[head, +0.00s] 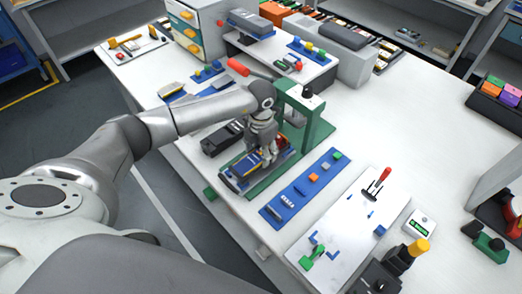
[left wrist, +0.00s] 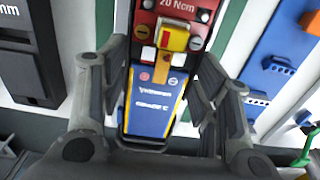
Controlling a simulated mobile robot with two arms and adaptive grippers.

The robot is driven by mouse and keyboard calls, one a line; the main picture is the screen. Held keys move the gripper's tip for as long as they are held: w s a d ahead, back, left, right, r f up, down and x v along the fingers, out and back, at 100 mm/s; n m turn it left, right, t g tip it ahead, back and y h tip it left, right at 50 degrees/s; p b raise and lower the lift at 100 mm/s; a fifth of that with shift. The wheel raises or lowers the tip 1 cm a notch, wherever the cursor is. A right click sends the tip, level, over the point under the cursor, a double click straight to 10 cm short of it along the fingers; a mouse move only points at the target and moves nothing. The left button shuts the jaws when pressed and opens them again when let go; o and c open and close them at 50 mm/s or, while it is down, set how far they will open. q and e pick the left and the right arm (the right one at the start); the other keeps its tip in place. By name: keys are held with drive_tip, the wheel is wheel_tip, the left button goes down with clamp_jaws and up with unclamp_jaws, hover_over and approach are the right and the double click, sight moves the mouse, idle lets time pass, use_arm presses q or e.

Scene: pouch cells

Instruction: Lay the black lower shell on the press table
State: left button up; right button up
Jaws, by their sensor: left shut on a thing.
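My left gripper (head: 258,158) reaches down at the green press (head: 320,133). It is shut on a blue unit with yellow edges, which lies between its fingers in the left wrist view (left wrist: 153,105). A red part marked "20 Ncm" adjoins its far end. The unit is low over the green press base (head: 262,184); I cannot tell whether it touches. A black, shell-like object (head: 222,138) lies just left of the gripper, and a black body shows at the left of the wrist view (left wrist: 28,60). I cannot confirm which is the lower shell. My right gripper is not in view.
A blue strip with small parts (head: 305,187) lies right of the press, beside a white board with a red-handled tool (head: 375,185). The press has a red lever (head: 240,67). Drawers (head: 190,30) stand behind.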

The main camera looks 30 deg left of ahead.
use_arm(q)
drive_tip(key=shift+f+b, duration=0.9)
drive_tip(key=shift+f, duration=0.1)
drive_tip(key=o, duration=1)
drive_tip(key=shift+o, duration=0.6)
wheel_tip(320, 180, up, 12)
